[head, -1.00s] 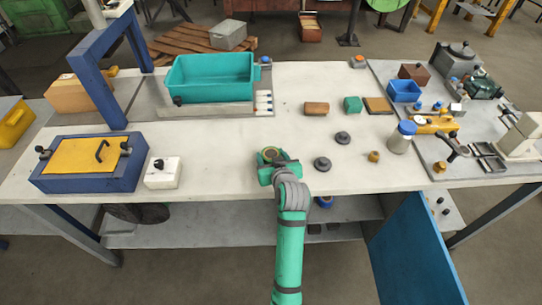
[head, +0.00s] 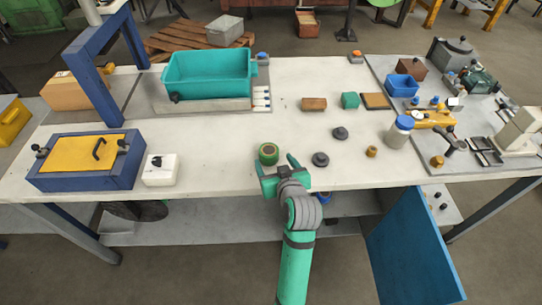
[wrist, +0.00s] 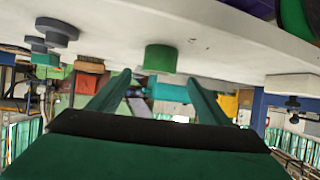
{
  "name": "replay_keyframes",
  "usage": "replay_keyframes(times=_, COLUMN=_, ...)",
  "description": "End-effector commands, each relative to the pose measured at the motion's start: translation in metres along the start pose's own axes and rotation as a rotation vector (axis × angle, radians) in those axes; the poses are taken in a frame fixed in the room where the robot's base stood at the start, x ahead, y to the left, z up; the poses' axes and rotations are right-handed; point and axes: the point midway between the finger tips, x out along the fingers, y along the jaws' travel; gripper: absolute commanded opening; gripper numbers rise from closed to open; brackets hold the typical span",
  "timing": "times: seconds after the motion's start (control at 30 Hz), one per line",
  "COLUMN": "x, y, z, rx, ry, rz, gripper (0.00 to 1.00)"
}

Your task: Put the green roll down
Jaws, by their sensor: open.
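The green roll (head: 268,154) stands on the white table top, near the front edge, with a yellowish ring on its upper face. In the wrist view, which is upside down, the green roll (wrist: 160,58) rests against the table surface, just beyond the fingertips. My gripper (head: 276,164) is open and empty, low over the table just in front of the roll. In the wrist view my gripper (wrist: 157,78) shows its two fingers spread wide with nothing between them. Whether a finger still touches the roll is hard to tell.
Two dark knobbed discs (head: 320,159) (head: 340,133) stand right of my gripper, and a small brass piece (head: 371,152) beyond them. A white box (head: 161,170) and a blue case with a yellow lid (head: 88,160) are at left. The table behind the roll is clear.

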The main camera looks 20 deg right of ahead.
Motion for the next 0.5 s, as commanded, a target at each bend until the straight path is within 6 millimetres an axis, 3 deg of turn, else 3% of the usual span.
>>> replay_keyframes(times=0.2, x=-0.028, y=0.000, z=0.000, rx=0.001, ry=0.001, rz=0.000, gripper=0.71)
replay_keyframes(times=0.5, x=-0.035, y=0.000, z=0.000, rx=0.000, ry=0.000, rz=0.000, gripper=0.71)
